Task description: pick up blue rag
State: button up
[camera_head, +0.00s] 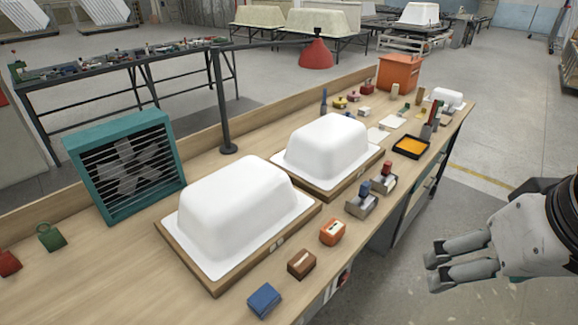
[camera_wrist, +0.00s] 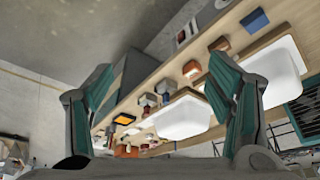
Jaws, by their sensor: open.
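The blue rag looks to be the small folded blue block (camera_head: 264,300) at the near edge of the wooden bench in the head view. It also shows in the wrist view (camera_wrist: 255,20), near the top right. My gripper (camera_head: 433,270) is at the right of the head view, off the bench's front side and well apart from the blue rag. Its two fingers are spread with nothing between them. In the wrist view my gripper (camera_wrist: 160,85) shows both fingers wide apart.
Two white tub shells (camera_head: 235,210) (camera_head: 330,148) on wooden boards fill the bench middle. A brown block (camera_head: 301,264) and an orange block (camera_head: 333,231) stand beside the rag along the front edge. A teal fan (camera_head: 125,165) stands at the left. Floor right of the bench is clear.

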aim_at(266, 299)
jog(key=u, duration=1.55)
jog(key=k+l+z, duration=0.15)
jog(key=z, duration=0.35)
jog(key=k+l+z, duration=0.1)
jog(key=l+z, duration=0.35)
jog(key=j, duration=0.15)
